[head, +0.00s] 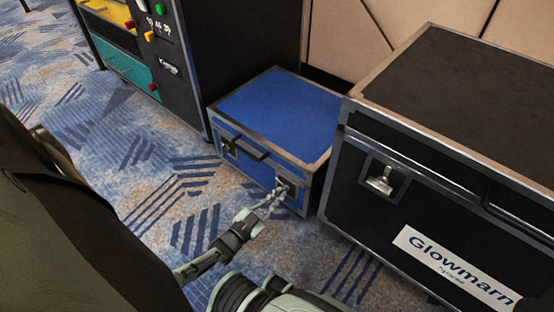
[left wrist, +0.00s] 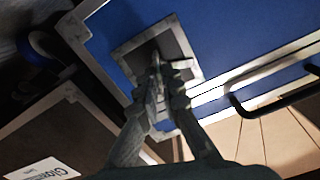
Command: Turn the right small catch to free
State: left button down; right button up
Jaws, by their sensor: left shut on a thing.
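A blue case (head: 275,112) with metal edges stands on the carpet; its blue side also fills much of the left wrist view (left wrist: 230,35). The right small catch (head: 287,186) sits in a square metal plate (left wrist: 127,47) at the right of the case's front. My left gripper (head: 278,193) reaches it from the front and is shut on the catch. In the left wrist view the fingers (left wrist: 160,72) meet over the dark recess of the plate and largely hide the catch, so its turn angle cannot be told. My right gripper is not in view.
The left small catch (head: 229,149) and a black handle (head: 246,146) are on the same front. A large black case (head: 450,110) with its own catch (head: 381,180) stands close at the right. A dark cabinet (head: 190,70) with buttons stands at the left. Carpet in front is clear.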

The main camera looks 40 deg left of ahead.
pick_arm(q)
jog(key=shift+n, duration=1.6)
jog(key=c, duration=1.7)
grip_release()
jog(key=shift+s, duration=0.1)
jog(key=s+a, duration=0.1)
jog(key=s, duration=1)
jog(key=shift+s, duration=0.4)
